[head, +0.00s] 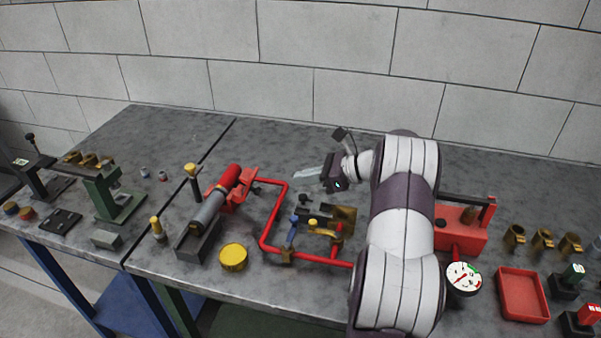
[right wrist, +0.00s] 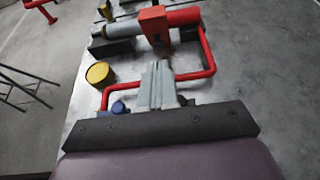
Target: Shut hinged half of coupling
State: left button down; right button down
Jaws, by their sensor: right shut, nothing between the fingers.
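A red clamp-like block (head: 243,186) sits around the joint between a grey cylinder (head: 208,212) and a red cylinder (head: 230,178). The red block (right wrist: 155,25) stands upright in the right wrist view. Brass pieces (head: 343,214) sit on the bent red pipe (head: 268,228), partly behind my right arm. I cannot tell which part is the coupling's hinged half. My right gripper (head: 308,175) is shut and empty, above the table to the right of the red block. Its fingers (right wrist: 158,68) point toward the block and appear apart from it. My left gripper is not in view.
A yellow round tin (head: 233,257) stands in front of the cylinders. A pressure gauge (head: 462,279), a red tray (head: 523,295) and several brass fittings (head: 541,239) are at the right. A green stand (head: 113,194) is at the left. The table's back strip is clear.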

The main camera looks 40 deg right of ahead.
aim_at(249, 187)
jog(key=w+a+p, duration=0.2)
jog(key=w+a, duration=0.4)
jog(key=w, duration=0.1)
jog(key=shift+f, duration=0.3)
jog(key=shift+s+r, duration=0.1)
